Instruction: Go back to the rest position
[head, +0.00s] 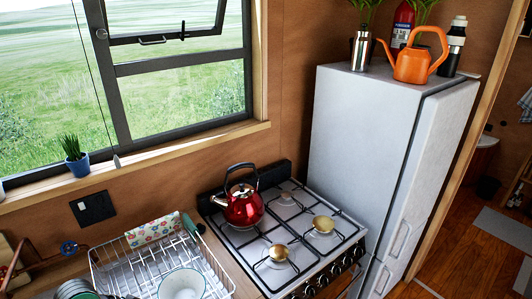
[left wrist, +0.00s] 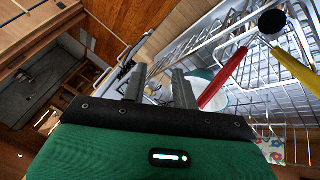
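Neither gripper shows in the head view. In the left wrist view my left gripper (left wrist: 160,72) has its two dark fingers apart, with nothing between them. Its green housing fills the bottom of that view. The fingers point toward the white wire dish rack (left wrist: 205,42), which also shows at the bottom left of the head view (head: 212,258). I cannot tell the exact gap between the fingers and the rack. My right gripper is in no view.
A gas stove (head: 318,262) bears a red kettle (head: 243,208). A white fridge (head: 350,130) stands right of it, with an orange watering can (head: 411,66) on top. A bowl (head: 182,285) sits in the rack. Red (left wrist: 222,80) and yellow (left wrist: 296,70) handles show near my left gripper.

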